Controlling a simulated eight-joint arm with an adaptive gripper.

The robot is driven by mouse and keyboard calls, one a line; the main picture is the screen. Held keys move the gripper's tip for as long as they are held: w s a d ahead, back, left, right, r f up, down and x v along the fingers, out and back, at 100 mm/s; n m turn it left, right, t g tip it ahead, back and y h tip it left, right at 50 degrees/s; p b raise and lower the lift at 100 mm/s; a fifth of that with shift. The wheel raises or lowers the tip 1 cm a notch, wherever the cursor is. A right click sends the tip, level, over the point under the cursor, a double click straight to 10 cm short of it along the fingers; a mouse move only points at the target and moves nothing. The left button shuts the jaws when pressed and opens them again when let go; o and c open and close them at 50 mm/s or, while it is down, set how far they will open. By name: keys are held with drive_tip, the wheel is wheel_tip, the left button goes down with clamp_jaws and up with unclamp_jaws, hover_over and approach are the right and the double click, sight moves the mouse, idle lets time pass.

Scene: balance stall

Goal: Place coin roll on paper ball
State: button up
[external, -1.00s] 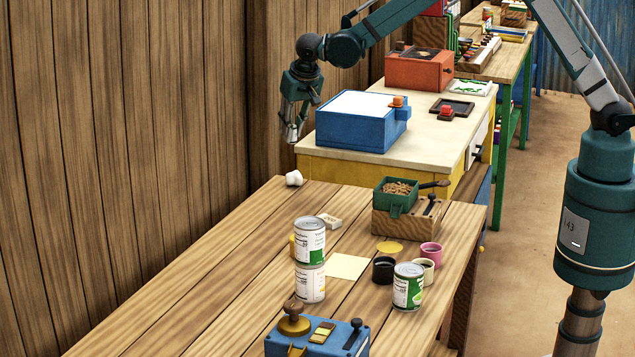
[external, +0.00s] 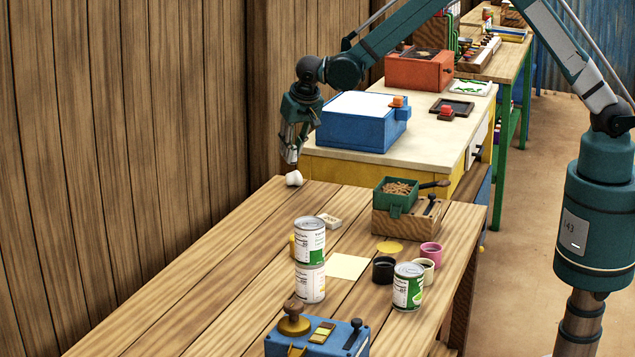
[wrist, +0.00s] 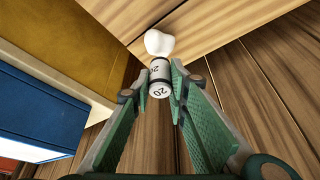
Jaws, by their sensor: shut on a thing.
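The paper ball (external: 294,178) is a small white lump at the far left corner of the wooden table. It also shows in the wrist view (wrist: 159,42), at the table's edge. The coin roll (wrist: 160,80) is a short white cylinder with dark bands and "20" on its end. My gripper (wrist: 160,94) is shut on it, one green-padded finger on each side. In the external view my gripper (external: 290,158) hangs right above the paper ball, and the roll is too small to make out clearly. The roll overlaps the ball's lower edge in the wrist view; I cannot tell whether they touch.
The yellow cabinet with a blue box (external: 362,122) stands just behind the ball. A plank wall is on the left. The planks around the ball are clear.

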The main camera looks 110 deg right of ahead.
drive_tip(key=shift+f, duration=1.1)
drive_tip(key=shift+f, duration=0.15)
drive_tip(key=o, duration=1)
drive_tip(key=shift+r, duration=0.25)
drive_tip(key=shift+p+v, duration=0.3)
drive_tip(key=shift+v, duration=5.6)
